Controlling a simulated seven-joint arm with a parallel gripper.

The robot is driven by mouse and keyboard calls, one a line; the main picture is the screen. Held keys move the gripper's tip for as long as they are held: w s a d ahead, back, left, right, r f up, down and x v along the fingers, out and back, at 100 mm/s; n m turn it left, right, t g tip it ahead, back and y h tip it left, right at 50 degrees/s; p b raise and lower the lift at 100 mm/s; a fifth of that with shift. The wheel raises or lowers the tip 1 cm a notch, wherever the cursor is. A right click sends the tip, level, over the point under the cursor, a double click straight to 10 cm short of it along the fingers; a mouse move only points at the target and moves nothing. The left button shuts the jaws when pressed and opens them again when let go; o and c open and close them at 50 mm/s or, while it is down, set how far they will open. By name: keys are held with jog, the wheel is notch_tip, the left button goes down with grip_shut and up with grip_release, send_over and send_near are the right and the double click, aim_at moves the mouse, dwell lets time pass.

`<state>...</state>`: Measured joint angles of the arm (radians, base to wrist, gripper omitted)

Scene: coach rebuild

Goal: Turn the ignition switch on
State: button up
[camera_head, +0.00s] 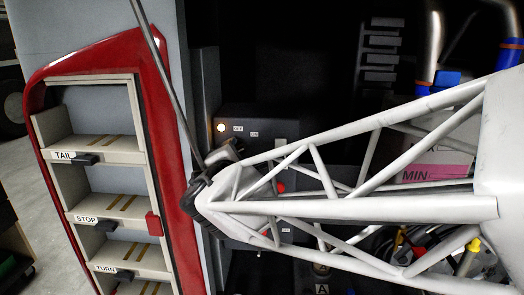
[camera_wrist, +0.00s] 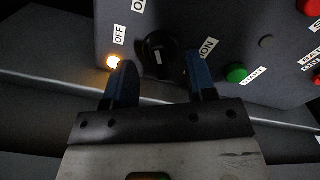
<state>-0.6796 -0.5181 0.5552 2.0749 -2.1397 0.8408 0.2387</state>
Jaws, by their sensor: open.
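The ignition switch is a black rotary knob (camera_wrist: 160,48) with a white pointer mark, on a dark control panel in the wrist view. It sits between an OFF label (camera_wrist: 119,34) and an ON label (camera_wrist: 208,48). My gripper (camera_wrist: 159,62) is open, with one blue finger on either side of the knob. Gaps show between fingers and knob, and nothing is held. How deep the fingertips reach cannot be told. In the head view my gripper (camera_head: 224,152) is at the panel below the labels, and the knob cannot be made out there.
An amber lamp (camera_wrist: 113,62) glows beside OFF. A green START button (camera_wrist: 236,73) and red buttons (camera_wrist: 310,6) lie right of the knob. In the head view, a red-framed rack (camera_head: 176,170) with TAIL, STOP and TURN shelves stands close left of my arm.

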jog(key=s, duration=0.7)
jog(key=shift+s, duration=0.15)
dwell(0.4)
jog(key=shift+s, duration=0.2)
jog(key=s, duration=0.7)
jog(key=shift+s, duration=0.2)
dwell(0.4)
jog(key=shift+d, duration=0.1)
dwell(0.3)
